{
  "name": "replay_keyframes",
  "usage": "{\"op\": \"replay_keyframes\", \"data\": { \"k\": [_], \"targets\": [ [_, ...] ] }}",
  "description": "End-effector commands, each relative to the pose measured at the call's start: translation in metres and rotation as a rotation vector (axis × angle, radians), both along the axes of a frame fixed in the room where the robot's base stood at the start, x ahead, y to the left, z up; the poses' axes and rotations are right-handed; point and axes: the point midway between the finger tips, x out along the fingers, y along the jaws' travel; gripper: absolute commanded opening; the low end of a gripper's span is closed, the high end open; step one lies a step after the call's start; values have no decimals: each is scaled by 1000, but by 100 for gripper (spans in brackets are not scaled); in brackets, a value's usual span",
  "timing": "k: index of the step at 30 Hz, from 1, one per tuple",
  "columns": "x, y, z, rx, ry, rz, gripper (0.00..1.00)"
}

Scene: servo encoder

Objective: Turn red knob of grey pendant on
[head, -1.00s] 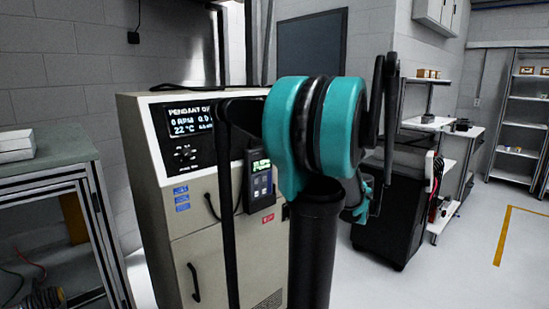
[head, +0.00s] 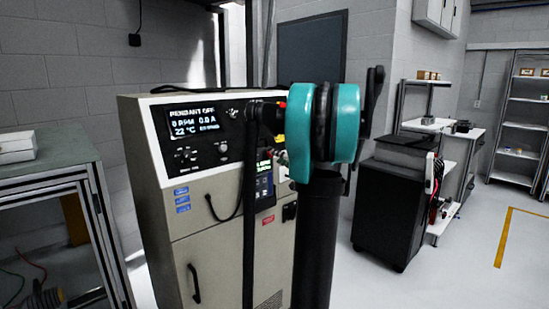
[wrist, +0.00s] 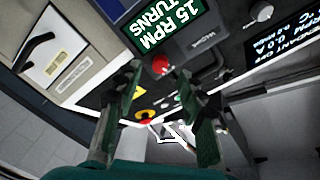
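The grey pendant (wrist: 188,40) is at the top of the wrist view, with a green screen (wrist: 155,28) reading "15 RPM" and "TURNS". Its round red knob (wrist: 160,64) shows just beyond and between the fingertips. My gripper (wrist: 161,80) is open, one finger on each side of the knob's line, with nothing between the fingers. I cannot tell whether either finger touches the knob. In the head view the pendant (head: 264,186) hangs on the cabinet front, partly covered by my arm. The knob and gripper are hidden there.
The beige cabinet (head: 232,245) has a display (head: 193,122) reading "PENDANT OFF", 0 RPM, 0.0 A and 22 °C. A red-and-yellow button (wrist: 144,117) lies below the knob in the wrist view. A workbench (head: 45,165) stands left, a black cabinet (head: 385,215) right. Floor at right is open.

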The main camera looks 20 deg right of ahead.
Motion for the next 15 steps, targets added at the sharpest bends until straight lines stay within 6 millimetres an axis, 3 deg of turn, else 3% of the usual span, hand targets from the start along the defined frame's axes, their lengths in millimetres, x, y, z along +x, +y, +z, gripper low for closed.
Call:
{"op": "replay_keyframes", "data": {
  "k": [6, 15],
  "targets": [
    [25, 8, 0, 0, 0, 1, 40],
    [31, 9, 0, 0, 0, 0, 40]
  ]
}}
